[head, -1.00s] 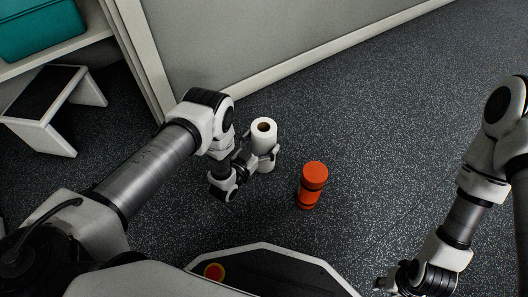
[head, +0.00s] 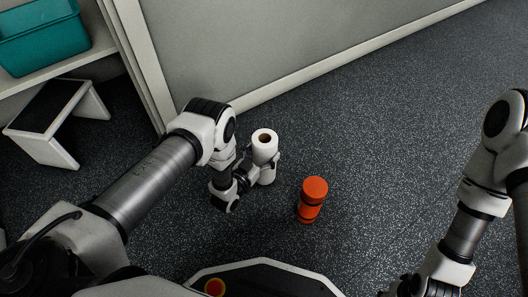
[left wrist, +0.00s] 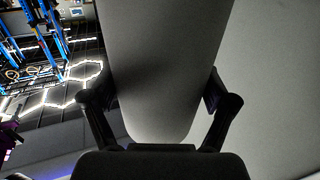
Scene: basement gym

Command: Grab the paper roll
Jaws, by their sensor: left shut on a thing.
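The white paper roll (head: 265,146) is upright in the head view, left of centre, with its brown core showing on top. My left gripper (head: 266,168) is shut on the roll around its middle. In the left wrist view the roll (left wrist: 165,65) fills the space between the two black fingers of my left gripper (left wrist: 160,105). Whether the roll's base touches the floor is unclear. My right arm is at the right; its gripper (head: 415,288) is partly cut off at the bottom edge and its fingers are hidden.
An orange cylinder with black bands (head: 312,200) stands on the dark speckled floor (head: 390,130) right of the roll. A grey wall (head: 280,50) runs behind. A white step stool (head: 50,120) and a teal bin (head: 38,38) on a shelf are at the left. The floor at centre right is clear.

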